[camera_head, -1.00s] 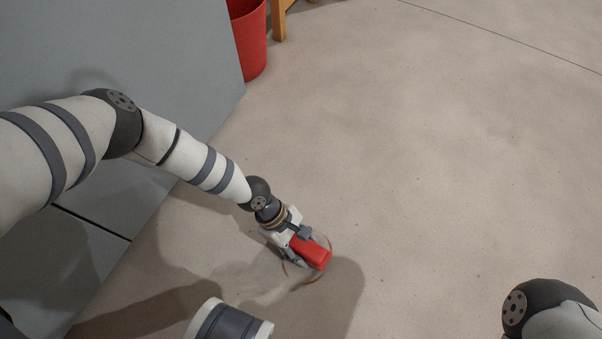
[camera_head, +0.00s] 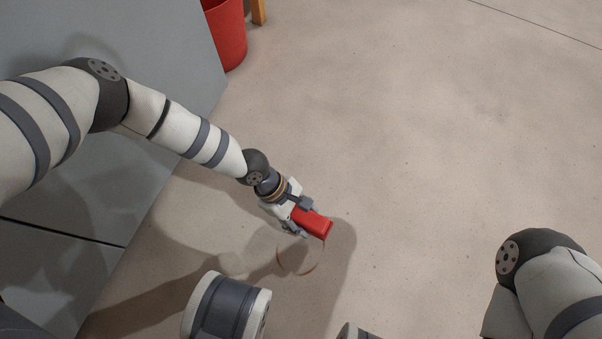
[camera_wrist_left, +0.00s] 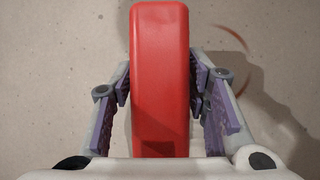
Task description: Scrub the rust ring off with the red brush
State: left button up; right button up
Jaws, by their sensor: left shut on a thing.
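My left gripper (camera_head: 299,218) is shut on the red brush (camera_head: 313,222). In the left wrist view the brush (camera_wrist_left: 160,75) sits between the two finger pads, its top facing the camera; its bristles are hidden. The rust ring (camera_head: 300,272) is a thin brown circle on the concrete floor, just below the brush in the head view. Its upper part is hidden by the gripper and brush. A piece of the ring's arc (camera_wrist_left: 240,50) shows right of the brush in the left wrist view. My right gripper is out of view.
A red bin (camera_head: 228,38) stands at the upper left beside a wooden leg (camera_head: 259,12). A grey panel or cabinet (camera_head: 150,55) is along the left. The concrete floor (camera_head: 430,150) to the right is clear.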

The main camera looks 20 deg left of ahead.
aim_at(308, 218)
pick_arm(q)
jog(key=shift+w+r+p, duration=0.1)
jog(key=shift+r+p, duration=1.35)
jog(key=shift+r, duration=0.7)
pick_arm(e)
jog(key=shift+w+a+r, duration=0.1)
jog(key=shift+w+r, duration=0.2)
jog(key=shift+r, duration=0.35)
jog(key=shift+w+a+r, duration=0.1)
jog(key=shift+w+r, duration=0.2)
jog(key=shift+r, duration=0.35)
